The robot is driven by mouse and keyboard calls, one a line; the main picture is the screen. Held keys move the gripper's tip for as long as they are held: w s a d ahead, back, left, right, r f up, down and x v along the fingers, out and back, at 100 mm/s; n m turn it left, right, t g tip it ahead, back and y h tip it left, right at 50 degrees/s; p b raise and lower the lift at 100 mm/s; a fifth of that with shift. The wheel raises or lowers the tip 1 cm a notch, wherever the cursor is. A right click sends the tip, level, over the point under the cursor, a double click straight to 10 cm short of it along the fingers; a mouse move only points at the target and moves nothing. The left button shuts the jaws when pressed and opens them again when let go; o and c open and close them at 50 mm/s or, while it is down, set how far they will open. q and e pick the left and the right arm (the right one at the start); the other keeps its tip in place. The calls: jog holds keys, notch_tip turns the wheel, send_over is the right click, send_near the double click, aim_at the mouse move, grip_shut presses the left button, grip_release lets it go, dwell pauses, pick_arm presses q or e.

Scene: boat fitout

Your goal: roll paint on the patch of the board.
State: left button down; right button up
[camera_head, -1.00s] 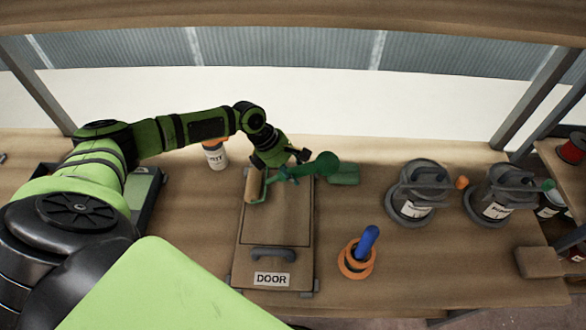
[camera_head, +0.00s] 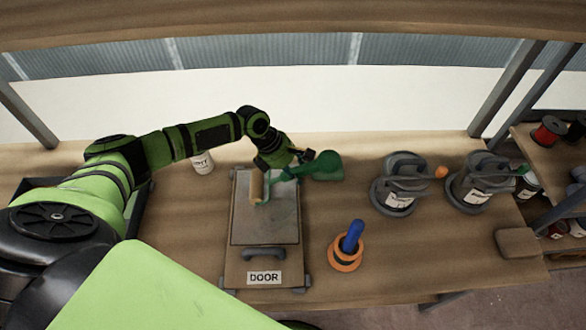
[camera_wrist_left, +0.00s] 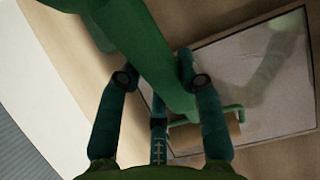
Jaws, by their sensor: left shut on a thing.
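My left gripper (camera_head: 292,168) is shut on the green handle of a paint roller (camera_head: 257,187). Its tan sleeve lies over the upper left of the patch (camera_head: 266,226) on the board (camera_head: 232,262), which is marked DOOR. I cannot tell whether the sleeve presses on the surface. The patch looks greyish, with faint lighter and darker areas. My right gripper is not in view.
A blue-handled tool in an orange ring (camera_head: 346,252) stands right of the board. Two grey lidded cans (camera_head: 398,185) (camera_head: 475,185) stand further right. A white labelled bottle (camera_head: 203,163) is behind the board. A brown block (camera_head: 520,242) lies at the right edge.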

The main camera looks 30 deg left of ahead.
pick_arm(q)
jog(key=shift+w+d+f+p, duration=0.15)
jog(key=shift+w+d, duration=0.25)
jog(key=shift+d, duration=0.35)
jog(key=shift+w+d+r+p, duration=0.1)
jog(key=shift+w+d, duration=0.3)
jog(key=shift+d, duration=0.3)
jog(key=shift+w+d+f+p, duration=0.15)
jog(key=shift+w+d, duration=0.25)
jog(key=shift+d, duration=0.35)
jog(key=shift+r, duration=0.1)
jog(key=w+d, duration=0.1)
jog(key=d, duration=0.1)
jog(key=w+d, duration=0.1)
jog(key=d, duration=0.1)
jog(key=shift+w, duration=0.15)
jog(key=shift+r, duration=0.1)
jog(key=s+a+p, duration=0.1)
jog(key=a, duration=0.1)
jog(key=s+a+p, duration=0.1)
jog(key=a+p, duration=0.1)
jog(key=shift+s+a, duration=0.1)
jog(key=shift+s, duration=0.1)
